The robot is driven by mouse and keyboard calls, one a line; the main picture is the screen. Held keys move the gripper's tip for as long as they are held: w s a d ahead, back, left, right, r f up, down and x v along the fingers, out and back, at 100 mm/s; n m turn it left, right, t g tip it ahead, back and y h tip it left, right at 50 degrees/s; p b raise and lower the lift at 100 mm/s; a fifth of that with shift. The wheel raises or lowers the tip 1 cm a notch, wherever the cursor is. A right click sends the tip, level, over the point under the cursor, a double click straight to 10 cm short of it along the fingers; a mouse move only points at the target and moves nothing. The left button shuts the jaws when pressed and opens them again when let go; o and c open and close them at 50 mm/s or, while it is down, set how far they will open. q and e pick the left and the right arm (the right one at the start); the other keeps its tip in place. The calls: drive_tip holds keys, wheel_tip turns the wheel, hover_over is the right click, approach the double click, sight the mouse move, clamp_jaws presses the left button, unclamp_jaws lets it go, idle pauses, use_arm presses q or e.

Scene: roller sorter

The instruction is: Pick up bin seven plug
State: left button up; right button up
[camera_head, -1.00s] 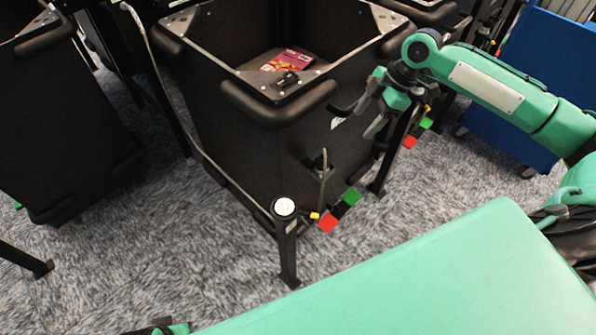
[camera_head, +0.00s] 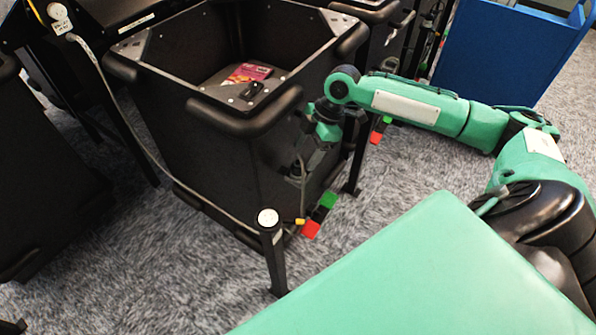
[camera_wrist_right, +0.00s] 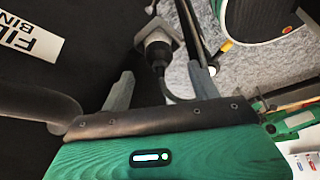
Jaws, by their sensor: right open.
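A dark round plug (camera_wrist_right: 157,50) sits in a grey square socket plate (camera_wrist_right: 160,28) at the top centre of the right wrist view. My right gripper's two grey fingers (camera_wrist_right: 160,82) are apart, one on each side of the plug's lower end, and nothing is clearly held. In the head view my right gripper (camera_head: 298,160) is low at the near right side of the large black bin (camera_head: 165,125). The plug is hard to make out there. No number seven is readable. My left gripper is not in view.
A black post (camera_head: 275,262) with a white top stands in front of the bin, beside red and green tags (camera_head: 312,229). A pink box (camera_head: 249,73) lies in the bin. A grey cable (camera_head: 110,100) runs along the bin's left. A blue bin (camera_head: 500,55) is at the upper right.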

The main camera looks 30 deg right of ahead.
sight(300, 164)
drive_tip(key=x, duration=0.4)
drive_tip(key=shift+f+b, duration=0.35)
drive_tip(key=shift+f, duration=0.2)
drive_tip(key=c, duration=1.2)
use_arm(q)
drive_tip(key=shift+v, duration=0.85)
use_arm(e)
drive_tip(key=shift+o, duration=0.2)
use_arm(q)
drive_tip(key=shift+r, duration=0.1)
